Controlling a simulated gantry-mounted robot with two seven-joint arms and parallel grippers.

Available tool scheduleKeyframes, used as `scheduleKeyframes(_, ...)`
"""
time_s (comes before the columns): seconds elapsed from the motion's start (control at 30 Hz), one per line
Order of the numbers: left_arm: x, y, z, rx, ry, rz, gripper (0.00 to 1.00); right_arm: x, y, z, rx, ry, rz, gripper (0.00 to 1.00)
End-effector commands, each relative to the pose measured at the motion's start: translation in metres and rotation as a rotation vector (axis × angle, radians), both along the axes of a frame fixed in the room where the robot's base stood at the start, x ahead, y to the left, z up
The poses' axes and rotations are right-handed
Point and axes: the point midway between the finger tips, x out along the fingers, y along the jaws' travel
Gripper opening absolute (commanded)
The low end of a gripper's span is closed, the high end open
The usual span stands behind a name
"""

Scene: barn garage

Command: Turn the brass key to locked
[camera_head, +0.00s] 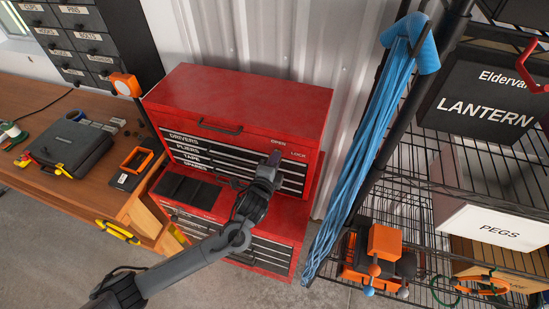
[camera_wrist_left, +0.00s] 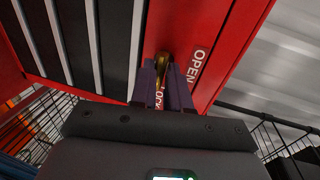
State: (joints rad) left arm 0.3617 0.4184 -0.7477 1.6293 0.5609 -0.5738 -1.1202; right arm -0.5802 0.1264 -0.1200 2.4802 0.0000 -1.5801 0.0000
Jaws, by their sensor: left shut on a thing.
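The brass key (camera_wrist_left: 162,65) shows in the left wrist view at the red front panel, beside the white OPEN label (camera_wrist_left: 197,66). The LOCK label is partly hidden behind my fingers there. The red tool chest (camera_head: 240,95) stands mid-picture in the head view, with its OPEN label (camera_head: 278,142) and LOCK label (camera_head: 298,154) on the upper right front. My left gripper (camera_head: 274,158) reaches this corner and hides the key in the head view. In the left wrist view my left gripper (camera_wrist_left: 163,75) is shut on the key. I cannot tell the key's exact angle. My right gripper is not in view.
A wooden workbench (camera_head: 60,105) with a dark case (camera_head: 70,145) stands at left. Blue strands (camera_head: 365,140) hang at the right of the chest. A wire rack (camera_head: 420,180) with LANTERN and PEGS boxes fills the right. Concrete floor shows at the front.

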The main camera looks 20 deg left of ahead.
Motion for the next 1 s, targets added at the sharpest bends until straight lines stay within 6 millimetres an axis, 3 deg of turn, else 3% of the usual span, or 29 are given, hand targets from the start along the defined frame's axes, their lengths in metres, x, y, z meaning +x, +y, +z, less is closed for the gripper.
scheduleKeyframes(0.57,-0.0002,0.0000,-0.0023,0.034,0.006,0.000,0.00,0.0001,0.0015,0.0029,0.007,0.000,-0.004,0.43)
scheduleKeyframes(0.6,-0.0002,0.0000,-0.0023,0.034,0.006,0.000,0.20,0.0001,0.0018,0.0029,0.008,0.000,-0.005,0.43)
scheduleKeyframes(0.73,-0.0002,0.0000,-0.0018,0.033,0.005,0.001,0.39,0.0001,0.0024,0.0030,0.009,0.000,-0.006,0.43)
scheduleKeyframes(1.0,-0.0003,0.0000,-0.0009,0.031,0.002,0.000,0.39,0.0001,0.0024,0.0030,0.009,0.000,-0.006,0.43)
